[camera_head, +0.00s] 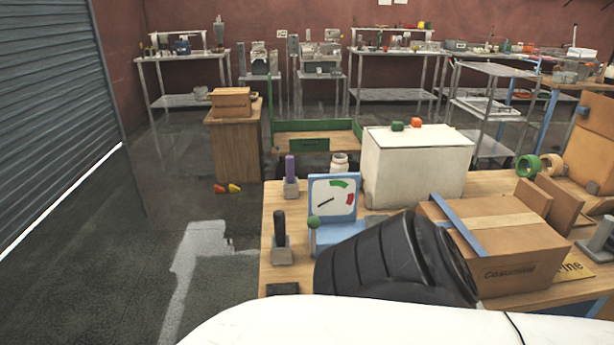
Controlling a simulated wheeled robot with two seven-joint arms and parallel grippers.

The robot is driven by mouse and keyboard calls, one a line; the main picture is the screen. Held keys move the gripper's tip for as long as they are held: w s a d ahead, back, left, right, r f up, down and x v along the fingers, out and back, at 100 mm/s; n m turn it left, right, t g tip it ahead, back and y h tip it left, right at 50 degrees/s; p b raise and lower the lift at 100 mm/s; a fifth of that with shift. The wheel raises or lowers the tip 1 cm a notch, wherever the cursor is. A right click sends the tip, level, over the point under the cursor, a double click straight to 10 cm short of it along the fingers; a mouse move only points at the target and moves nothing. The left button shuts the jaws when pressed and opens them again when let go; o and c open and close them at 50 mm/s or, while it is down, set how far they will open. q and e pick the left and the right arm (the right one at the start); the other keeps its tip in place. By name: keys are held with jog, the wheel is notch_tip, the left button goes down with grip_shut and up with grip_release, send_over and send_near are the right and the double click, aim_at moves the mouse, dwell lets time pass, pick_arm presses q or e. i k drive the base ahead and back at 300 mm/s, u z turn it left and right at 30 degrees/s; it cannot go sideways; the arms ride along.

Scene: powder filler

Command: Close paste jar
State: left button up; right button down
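A small whitish jar (339,163) with a tan-brown rim stands upright at the back edge of the near wooden table, left of the white box. It is the only jar I can make out, and it is too small to tell whether a lid is on it. No separate lid can be made out. Neither of my grippers shows in this view.
The wooden table (273,222) holds a blue dial gauge (334,198), a white box (417,168), a cardboard box (490,245) and two upright handles, purple (290,170) and black (279,229). A large black ribbed shape (375,265) blocks the front. Open floor lies left.

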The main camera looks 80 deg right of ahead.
aim_at(339, 164)
jog(key=k, duration=0.5)
jog(key=z, duration=2.55)
jog(key=i, duration=0.5)
jog(key=u, duration=0.05)
jog(key=k, duration=1)
jog(key=u, duration=1.6)
jog(key=i, duration=2.2)
